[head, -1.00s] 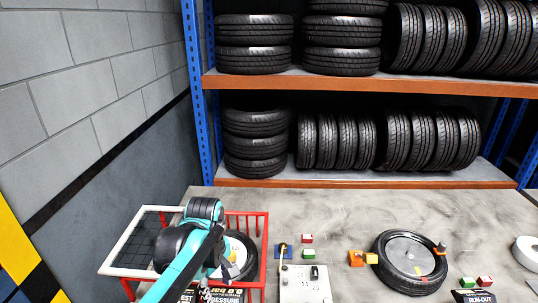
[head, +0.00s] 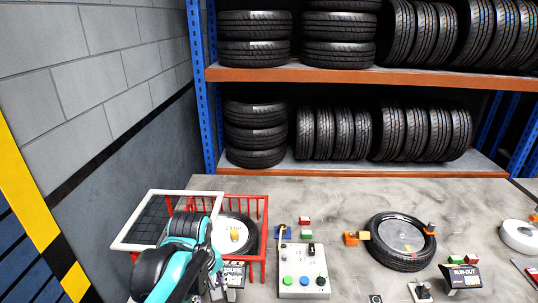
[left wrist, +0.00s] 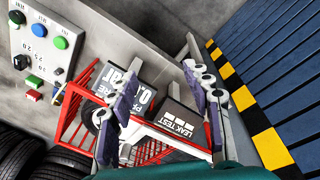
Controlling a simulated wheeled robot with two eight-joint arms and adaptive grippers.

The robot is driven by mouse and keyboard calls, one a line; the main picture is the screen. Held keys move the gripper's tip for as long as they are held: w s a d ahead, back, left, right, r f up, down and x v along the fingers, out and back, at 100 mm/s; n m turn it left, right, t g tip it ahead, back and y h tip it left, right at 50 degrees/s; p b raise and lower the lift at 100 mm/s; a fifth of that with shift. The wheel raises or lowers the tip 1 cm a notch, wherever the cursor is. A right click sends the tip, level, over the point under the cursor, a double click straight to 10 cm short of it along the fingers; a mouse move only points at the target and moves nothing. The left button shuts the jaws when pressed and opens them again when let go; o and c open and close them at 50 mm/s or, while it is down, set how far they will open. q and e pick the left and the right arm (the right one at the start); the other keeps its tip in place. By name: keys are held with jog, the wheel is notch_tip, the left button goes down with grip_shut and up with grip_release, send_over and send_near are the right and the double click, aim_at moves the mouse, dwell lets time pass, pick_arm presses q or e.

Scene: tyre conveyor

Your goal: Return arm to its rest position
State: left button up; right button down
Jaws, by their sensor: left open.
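My left arm, teal and black, comes in at the bottom left of the head view. My left gripper (head: 216,289) is low in that view, partly hidden by my arm, in front of the red cage (head: 262,240). In the left wrist view the gripper (left wrist: 162,84) has its two fingers apart with nothing between them. Beyond them are the pressure display (left wrist: 122,88), the leak test display (left wrist: 178,122) and the red cage (left wrist: 75,128). My right gripper is not in view.
A tyre (head: 248,226) lies in the cage. A button panel (head: 303,268) stands to its right, and another tyre (head: 374,243) lies on the grey worktop (head: 335,205). Tyre shelves (head: 350,171) are behind. A block wall (head: 115,85) is at left.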

pick_arm(q)
jog(key=s+a+f+m+t+b, duration=0.3)
jog(key=s+f+m+t, duration=0.2)
jog(key=s+m, duration=0.3)
jog(key=shift+a+f+m+t+b, duration=0.2)
jog(key=shift+f+m+t+b, duration=0.15)
jog(key=shift+f+m, duration=0.25)
dwell(2.9)
